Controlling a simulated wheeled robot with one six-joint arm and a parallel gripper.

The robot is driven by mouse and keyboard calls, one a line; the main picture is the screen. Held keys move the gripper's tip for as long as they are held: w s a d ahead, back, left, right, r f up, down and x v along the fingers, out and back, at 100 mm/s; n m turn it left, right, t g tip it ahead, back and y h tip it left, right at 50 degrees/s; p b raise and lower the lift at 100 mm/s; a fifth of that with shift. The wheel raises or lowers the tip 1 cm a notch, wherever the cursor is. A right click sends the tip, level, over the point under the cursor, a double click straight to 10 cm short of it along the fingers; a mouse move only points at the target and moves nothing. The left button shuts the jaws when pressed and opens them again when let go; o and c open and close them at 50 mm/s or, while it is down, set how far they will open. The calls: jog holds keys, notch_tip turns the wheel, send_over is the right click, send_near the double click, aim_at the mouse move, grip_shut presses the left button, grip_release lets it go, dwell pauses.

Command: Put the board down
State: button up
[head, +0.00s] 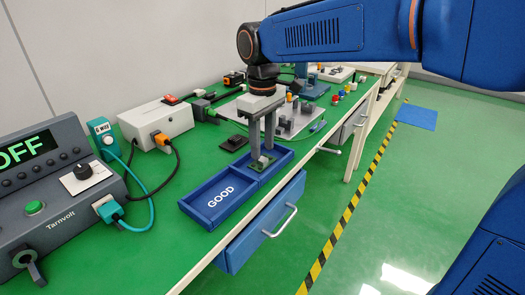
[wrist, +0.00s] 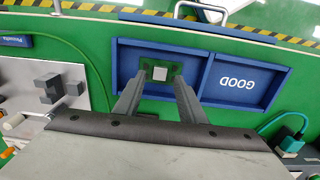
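The board (head: 262,163) is a small green circuit board with a pale square chip. It also shows in the wrist view (wrist: 160,72). My gripper (head: 263,155) points down, with one finger at each side of the board; the fingertips (wrist: 160,78) meet its edges. The board is at the unlabelled compartment of the blue two-part tray (head: 208,228), within its walls as seen from above. Whether it touches the tray floor is hard to tell. The other compartment, marked GOOD (wrist: 237,83), is empty.
A grey plate with fixtures (head: 285,118) lies behind the tray, and a small black block (head: 234,143) beside it. The OFF instrument (head: 50,190) and white box (head: 157,122) stand left. A blue drawer (head: 262,235) juts out below the bench edge.

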aim_at(263, 159)
notch_tip(263, 159, up, 10)
jog(key=s+d+f+m+t, duration=0.1)
jog(key=s+d+f+m, duration=0.2)
jog(key=d, duration=0.5)
jog(key=s+d+f+m+t, duration=0.1)
jog(key=s+d+f, duration=0.2)
jog(key=s+d, duration=0.3)
jog(key=s+d+f+m+t, duration=0.2)
jog(key=s+d+f+m, duration=0.4)
jog(key=s+d+f, duration=0.5)
notch_tip(263, 159, down, 2)
jog(key=shift+s+d+f+t, duration=0.1)
jog(key=shift+s+d+t, duration=0.3)
jog(key=shift+d, duration=0.6)
